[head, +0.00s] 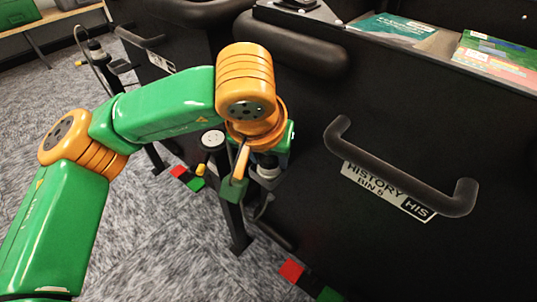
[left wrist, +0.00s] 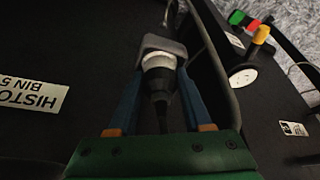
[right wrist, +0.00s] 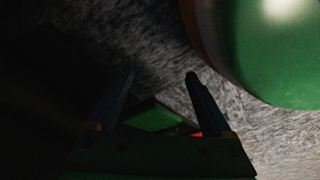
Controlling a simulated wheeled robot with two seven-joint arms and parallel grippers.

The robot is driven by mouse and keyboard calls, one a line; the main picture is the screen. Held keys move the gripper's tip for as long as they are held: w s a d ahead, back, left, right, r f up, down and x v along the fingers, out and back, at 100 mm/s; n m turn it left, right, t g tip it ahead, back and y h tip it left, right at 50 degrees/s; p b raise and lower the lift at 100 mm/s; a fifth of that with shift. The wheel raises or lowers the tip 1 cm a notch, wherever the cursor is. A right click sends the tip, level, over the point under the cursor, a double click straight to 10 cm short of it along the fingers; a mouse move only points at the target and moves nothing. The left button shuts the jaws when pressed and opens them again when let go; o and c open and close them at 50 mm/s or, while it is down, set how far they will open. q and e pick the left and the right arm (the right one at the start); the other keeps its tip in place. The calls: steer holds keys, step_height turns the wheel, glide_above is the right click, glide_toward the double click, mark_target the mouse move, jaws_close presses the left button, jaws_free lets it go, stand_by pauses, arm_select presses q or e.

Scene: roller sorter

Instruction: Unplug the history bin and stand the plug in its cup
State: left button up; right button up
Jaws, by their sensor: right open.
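The history bin (head: 320,90) is a large black bin with a curved handle (head: 400,180) and a "HISTORY BIN 5" label (head: 375,187). Its label also shows upside down in the left wrist view (left wrist: 30,95). The plug (left wrist: 158,85), dark with a pale ring, sits against a grey fitting on the bin. My left gripper (left wrist: 160,80) has its blue fingers closed around the plug's sides. A round pale-topped holder on a dark post, perhaps the cup (head: 213,139), stands just left of this gripper. My right gripper (right wrist: 158,78) is open and empty, above the floor.
A second black bin stands behind at the left, with a similar plug and post (head: 97,52). Books (head: 395,27) lie in the history bin's top. Red and green blocks (head: 291,271) show low by the bin.

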arm_select(q)
steer(key=o, duration=0.4)
steer(key=shift+s+f, duration=0.2)
steer(key=shift+f, duration=0.1)
steer(key=shift+o, duration=0.2)
